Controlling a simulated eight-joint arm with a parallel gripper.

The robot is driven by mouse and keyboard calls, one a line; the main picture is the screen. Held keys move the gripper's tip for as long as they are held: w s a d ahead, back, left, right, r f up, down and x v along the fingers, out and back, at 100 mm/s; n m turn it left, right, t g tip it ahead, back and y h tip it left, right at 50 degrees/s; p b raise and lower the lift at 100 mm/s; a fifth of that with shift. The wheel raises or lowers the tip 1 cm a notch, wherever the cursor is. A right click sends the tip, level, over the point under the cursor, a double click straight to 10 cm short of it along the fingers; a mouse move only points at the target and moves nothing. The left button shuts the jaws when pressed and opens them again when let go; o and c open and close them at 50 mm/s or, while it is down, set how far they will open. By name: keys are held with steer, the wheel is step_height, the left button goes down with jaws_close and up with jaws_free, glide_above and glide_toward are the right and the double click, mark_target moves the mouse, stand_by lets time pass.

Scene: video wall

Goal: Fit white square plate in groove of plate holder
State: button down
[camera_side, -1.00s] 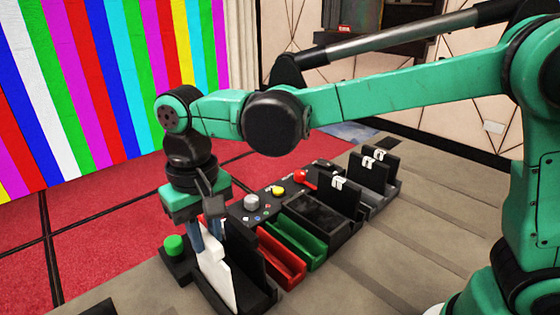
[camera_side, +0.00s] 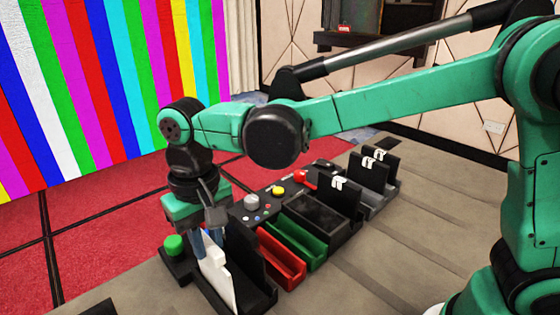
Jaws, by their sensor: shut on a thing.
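The white square plate (camera_side: 217,277) stands upright at the left part of the black plate holder (camera_side: 260,292), beside the holder's tall black panel. My gripper (camera_side: 207,242) is above it, pointing down, with its blue-grey fingers shut on the plate's upper part. The plate's lower edge is down at the holder's base. I cannot tell from this side whether it sits fully in the groove. Part of the plate's far side is hidden.
A green button on a black box (camera_side: 174,247) stands close to the left of my gripper. To the right are a red tray (camera_side: 281,262), a green tray (camera_side: 301,243), a control panel with knobs (camera_side: 262,204) and black holders with white pieces (camera_side: 345,190).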

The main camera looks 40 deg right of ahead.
steer(key=shift+f, duration=0.45)
stand_by(0.9)
steer(key=c, duration=0.7)
jaws_free()
steer(key=shift+o, duration=0.5)
steer(key=shift+o, duration=0.9)
steer(key=shift+r, duration=4)
